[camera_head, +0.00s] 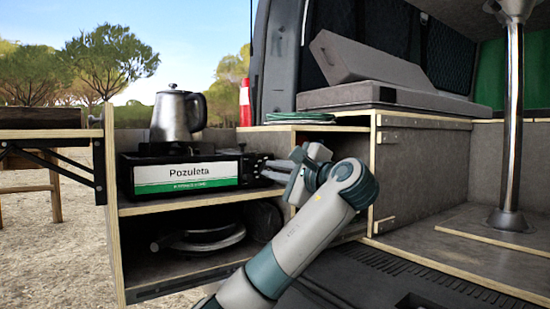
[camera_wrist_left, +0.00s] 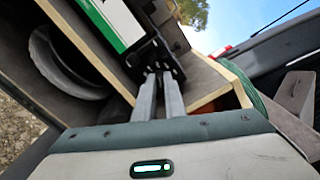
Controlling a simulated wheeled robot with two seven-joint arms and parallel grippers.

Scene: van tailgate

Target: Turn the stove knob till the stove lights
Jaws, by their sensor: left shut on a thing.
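The camping stove (camera_head: 200,172) is a dark box with a white and green "Pozuleta" label, standing on the upper shelf of the pull-out unit. Its dark control end (camera_head: 252,166) faces my left gripper (camera_head: 268,172). The gripper's fingers are shut on the stove knob, which is mostly hidden between the fingertips. In the left wrist view the fingertips (camera_wrist_left: 160,73) meet the stove's dark end panel (camera_wrist_left: 147,52). A metal kettle (camera_head: 174,117) with a dark handle stands on top of the stove. I can make out no flame under it. My right gripper is out of view.
Pans (camera_head: 205,238) lie on the lower shelf below the stove. A metal table post (camera_head: 513,120) stands at the far right. A wooden side table (camera_head: 45,133) is at left.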

